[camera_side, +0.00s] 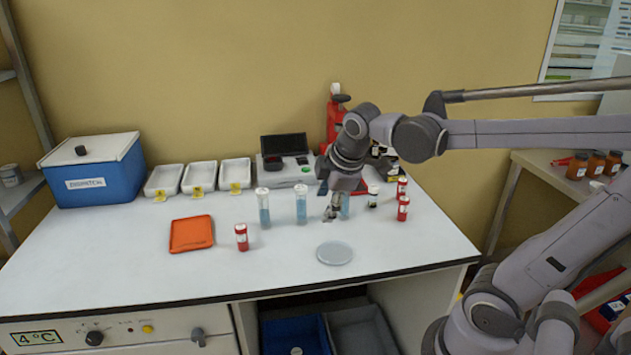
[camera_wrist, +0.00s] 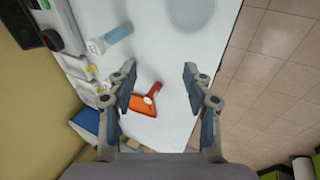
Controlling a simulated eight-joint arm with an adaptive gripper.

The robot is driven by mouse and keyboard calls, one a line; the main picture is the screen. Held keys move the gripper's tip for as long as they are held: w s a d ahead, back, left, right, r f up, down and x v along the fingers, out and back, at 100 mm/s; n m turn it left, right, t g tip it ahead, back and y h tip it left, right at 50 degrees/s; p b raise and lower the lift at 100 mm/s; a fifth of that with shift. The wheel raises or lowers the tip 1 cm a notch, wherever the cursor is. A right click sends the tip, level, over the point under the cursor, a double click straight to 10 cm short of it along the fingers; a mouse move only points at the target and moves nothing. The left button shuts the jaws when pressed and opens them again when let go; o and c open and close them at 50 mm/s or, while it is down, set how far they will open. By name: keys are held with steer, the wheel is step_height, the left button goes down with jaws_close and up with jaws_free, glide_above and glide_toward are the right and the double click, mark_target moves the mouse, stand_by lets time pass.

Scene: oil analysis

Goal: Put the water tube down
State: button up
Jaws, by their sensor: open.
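I cannot tell which is the water tube. My gripper (camera_side: 331,214) points down between the middle and right tubes, partly in front of the right one. One blue tube (camera_wrist: 117,36) shows there at the upper left, apart from the fingers.
A red tube (camera_side: 241,237) stands beside an orange tray (camera_side: 191,234). A pale round dish (camera_side: 334,253) lies near the front edge. Red-capped tubes (camera_side: 403,207) and a small vial (camera_side: 373,196) stand at right. White trays (camera_side: 200,177) and a grey device (camera_side: 287,171) are behind.

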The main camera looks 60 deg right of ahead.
steer(key=s+a+f+m+t+y, duration=0.2)
steer(key=s+a+f+m, duration=0.1)
steer(key=a+m, duration=0.5)
steer(key=shift+s+f+m+t, duration=0.3)
steer(key=shift+s+m, duration=0.3)
steer(key=shift+s, duration=0.2)
